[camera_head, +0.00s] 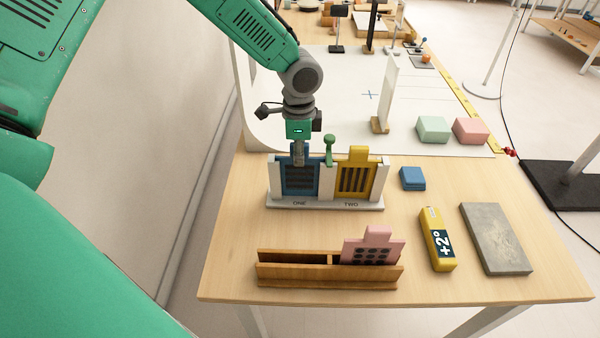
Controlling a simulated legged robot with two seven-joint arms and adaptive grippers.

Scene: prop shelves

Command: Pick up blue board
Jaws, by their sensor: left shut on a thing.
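The blue board (301,181) stands upright in the left slot, marked ONE, of a white stand (325,204). My left gripper (299,155) comes down from above and is shut on the top of the blue board. The board is still between the stand's posts. A yellow board (355,175) with dark bars stands in the right slot, marked TWO. A small green knob piece (329,149) rises between the two boards. My right gripper is not in view.
A wooden rack (290,280) in front holds a pink board (373,246) at its right; its left part is empty. To the right lie a blue block (412,179), a yellow "+2°" block (437,240) and a grey slab (495,240). A white upright panel (388,90) stands behind.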

